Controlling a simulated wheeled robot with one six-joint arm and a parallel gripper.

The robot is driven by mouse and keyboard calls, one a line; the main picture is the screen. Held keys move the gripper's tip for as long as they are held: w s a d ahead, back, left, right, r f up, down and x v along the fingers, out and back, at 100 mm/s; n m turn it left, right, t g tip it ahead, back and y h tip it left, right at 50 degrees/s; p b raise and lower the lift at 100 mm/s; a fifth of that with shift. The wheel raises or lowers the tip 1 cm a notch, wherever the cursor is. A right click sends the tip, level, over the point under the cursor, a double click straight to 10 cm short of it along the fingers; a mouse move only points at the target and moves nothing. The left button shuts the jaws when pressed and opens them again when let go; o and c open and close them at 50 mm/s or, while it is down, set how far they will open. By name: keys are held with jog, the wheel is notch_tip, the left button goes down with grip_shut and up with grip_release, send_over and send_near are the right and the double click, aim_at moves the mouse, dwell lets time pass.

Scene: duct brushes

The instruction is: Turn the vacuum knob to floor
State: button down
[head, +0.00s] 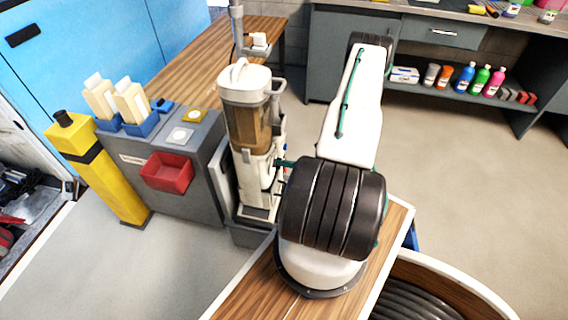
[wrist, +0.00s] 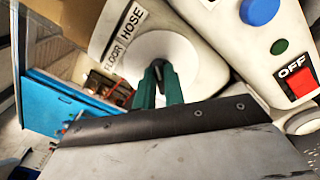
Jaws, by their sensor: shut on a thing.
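The upright vacuum (head: 246,98) stands left of my arm in the head view, with a white body and a clear brown-filled bin. In the wrist view its pale panel shows a white round dial (wrist: 152,50) with the labels FLOOR (wrist: 115,52) and HOSE (wrist: 131,17) beside it. My gripper (wrist: 160,76) has teal fingers shut on the dark knob at the dial's centre. The fingers hide most of the knob, so I cannot tell which label it points to. In the head view my gripper (head: 284,163) reaches the vacuum's right side.
In the wrist view a blue button (wrist: 259,11), a green button (wrist: 279,46) and a red OFF switch (wrist: 300,82) sit right of the dial. A grey cabinet with a red bin (head: 167,173) and a yellow post (head: 103,172) stand left of the vacuum. Open floor lies right.

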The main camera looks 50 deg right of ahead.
jog(key=shift+s+a+n, duration=0.1)
jog(key=shift+a+n, duration=0.1)
jog(key=shift+n, duration=4)
jog(key=shift+a+n, duration=0.15)
jog(key=shift+n, duration=4.05)
jog(key=c, duration=1.5)
grip_release()
jog(key=shift+v, duration=3.9)
